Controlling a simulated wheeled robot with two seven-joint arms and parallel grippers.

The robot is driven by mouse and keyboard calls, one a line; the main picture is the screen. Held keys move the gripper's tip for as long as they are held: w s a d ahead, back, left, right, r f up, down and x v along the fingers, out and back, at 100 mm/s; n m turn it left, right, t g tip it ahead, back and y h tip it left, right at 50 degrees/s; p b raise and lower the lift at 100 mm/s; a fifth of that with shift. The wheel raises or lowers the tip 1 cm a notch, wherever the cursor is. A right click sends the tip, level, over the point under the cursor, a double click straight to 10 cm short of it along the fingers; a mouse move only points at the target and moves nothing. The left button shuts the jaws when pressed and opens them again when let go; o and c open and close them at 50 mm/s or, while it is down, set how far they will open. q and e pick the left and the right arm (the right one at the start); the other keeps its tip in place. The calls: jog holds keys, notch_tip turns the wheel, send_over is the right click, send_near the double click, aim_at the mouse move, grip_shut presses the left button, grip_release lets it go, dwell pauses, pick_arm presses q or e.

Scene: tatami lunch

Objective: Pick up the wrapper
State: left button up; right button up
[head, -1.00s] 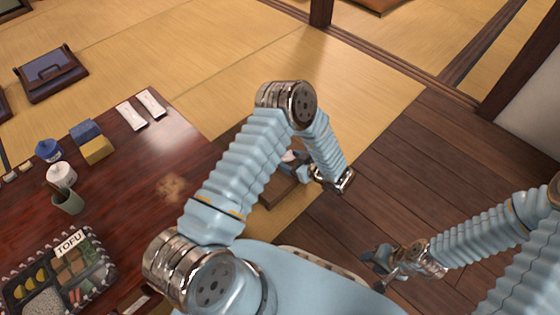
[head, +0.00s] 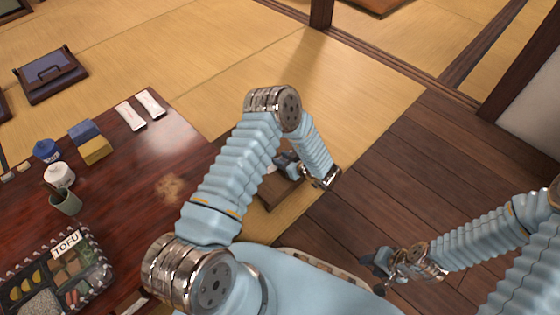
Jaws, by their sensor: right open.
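Two slim white packets with small printed marks, a left one (head: 131,115) and a right one (head: 151,103), lie side by side at the table's far edge; I cannot tell whether either is the wrapper. My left gripper (head: 284,161) is beyond the table's right edge, over a brown wooden box (head: 280,193), partly hidden by my arm. A small pale patch shows beside its fingers; I cannot tell what it is or whether the jaws hold it. My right gripper (head: 372,262) is open over the dark floorboards, away from the table.
The dark red table (head: 135,185) bears a bento (head: 60,275) labelled TOFU, a green cup (head: 66,203), a white pot (head: 59,175), a blue-lidded jar (head: 46,151), and blue and yellow blocks (head: 97,150). The floorboards at right are clear.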

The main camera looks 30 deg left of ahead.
pick_arm(q)
jog(key=c, duration=0.3)
